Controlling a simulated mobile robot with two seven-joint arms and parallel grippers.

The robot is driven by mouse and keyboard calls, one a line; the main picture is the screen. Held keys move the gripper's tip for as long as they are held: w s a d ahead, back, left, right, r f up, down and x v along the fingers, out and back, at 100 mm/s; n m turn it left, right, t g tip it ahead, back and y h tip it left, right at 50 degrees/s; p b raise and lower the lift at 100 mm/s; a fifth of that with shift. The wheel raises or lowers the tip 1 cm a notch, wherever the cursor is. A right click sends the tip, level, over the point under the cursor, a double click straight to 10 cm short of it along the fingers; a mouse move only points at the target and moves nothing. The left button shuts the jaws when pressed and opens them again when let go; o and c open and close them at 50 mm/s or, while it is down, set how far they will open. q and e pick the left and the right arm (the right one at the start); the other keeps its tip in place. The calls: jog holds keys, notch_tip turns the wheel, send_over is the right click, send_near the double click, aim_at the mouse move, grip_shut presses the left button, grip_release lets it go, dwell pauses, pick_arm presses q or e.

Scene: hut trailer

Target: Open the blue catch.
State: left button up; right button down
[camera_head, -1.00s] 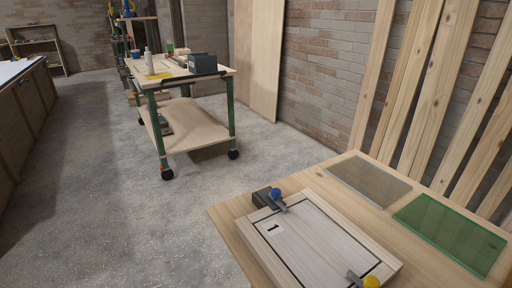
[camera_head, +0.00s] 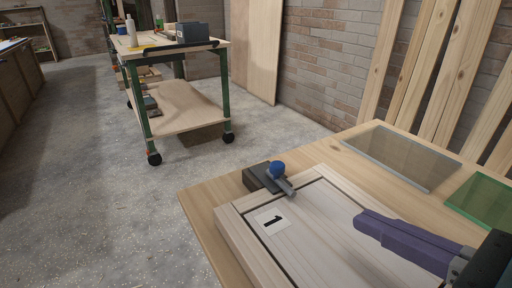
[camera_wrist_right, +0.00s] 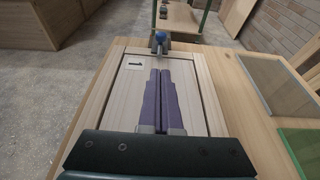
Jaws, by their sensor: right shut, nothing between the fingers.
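The blue catch (camera_head: 276,170) is a round blue knob on a grey metal arm, set on a dark block at the far left edge of a wooden panel. Its arm reaches over the panel's frame. It also shows in the right wrist view (camera_wrist_right: 160,38), straight ahead past the fingertips. The wooden panel (camera_head: 318,222) lies flat on the table and carries a label "1". My right gripper (camera_head: 362,222) has purple fingers, shut and empty, above the panel and apart from the catch, to its right. The gripper also shows in the right wrist view (camera_wrist_right: 160,72). My left gripper is out of view.
A grey translucent plate (camera_head: 402,157) and a green one (camera_head: 486,203) lie on the table behind and right of the panel. Planks lean on the brick wall. A green-legged cart (camera_head: 180,106) stands beyond on open floor.

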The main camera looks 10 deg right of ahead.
jog(key=shift+w, duration=0.1)
send_near(282, 173)
jog(key=b+x, duration=0.1)
jog(key=x, duration=0.4)
jog(key=shift+f, duration=0.2)
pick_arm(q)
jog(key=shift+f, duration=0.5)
pick_arm(e)
jog(key=shift+w+a, duration=0.25)
jog(key=shift+w, duration=0.4)
